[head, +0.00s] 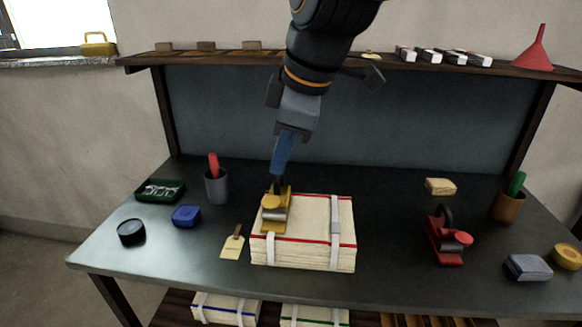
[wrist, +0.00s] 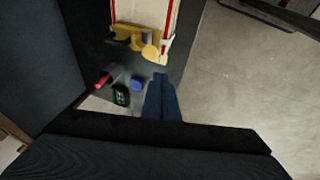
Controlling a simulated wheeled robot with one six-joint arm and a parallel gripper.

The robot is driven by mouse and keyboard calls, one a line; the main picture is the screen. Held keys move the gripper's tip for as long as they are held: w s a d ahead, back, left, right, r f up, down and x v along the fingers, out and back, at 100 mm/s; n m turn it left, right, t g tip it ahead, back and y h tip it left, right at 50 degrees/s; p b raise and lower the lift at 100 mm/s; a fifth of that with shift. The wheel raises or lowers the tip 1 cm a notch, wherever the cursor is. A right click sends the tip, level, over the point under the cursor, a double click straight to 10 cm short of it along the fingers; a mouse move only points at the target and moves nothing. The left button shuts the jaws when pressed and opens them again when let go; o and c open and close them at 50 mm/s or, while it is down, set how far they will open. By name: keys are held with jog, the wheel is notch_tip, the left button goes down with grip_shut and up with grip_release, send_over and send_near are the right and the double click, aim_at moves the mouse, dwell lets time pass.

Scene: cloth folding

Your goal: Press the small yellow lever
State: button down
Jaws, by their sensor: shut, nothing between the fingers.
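A yellow tool (head: 268,226) sits on the left part of a strapped paper stack (head: 310,257). Its small yellow lever (head: 271,202) has a rounded top. In the wrist view the tool (wrist: 125,33) lies across the stack (wrist: 146,10), and its round lever end (wrist: 150,52) is near my fingertips. My gripper (head: 279,186) is shut and empty, pointing down just behind the lever in the head view. The closed blue fingers also show in the wrist view (wrist: 158,76).
A red tool (head: 445,240) and a tan block (head: 440,186) stand on the right of the dark table (head: 390,255). A shelf (head: 330,59) runs along the back.

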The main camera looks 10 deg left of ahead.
jog(key=w+d+f+m+h, duration=0.1)
jog(key=d+f+m, duration=0.45)
jog(key=d, duration=0.35)
jog(key=w+d+f+m+h, duration=0.2)
jog(key=d+f+m, duration=0.3)
jog(key=d+f, duration=0.3)
jog(key=s+d+f+m+g, duration=0.1)
jog(key=s+d+f+m, duration=0.2)
jog(key=d, duration=0.4)
jog(key=s+d+f+m+g, duration=0.1)
jog(key=s+d+f+m, duration=0.2)
jog(key=d+m, duration=0.3)
jog(key=shift+d+f+h, duration=0.3)
jog(key=shift+d+f, duration=0.45)
jog(key=shift+s, duration=0.2)
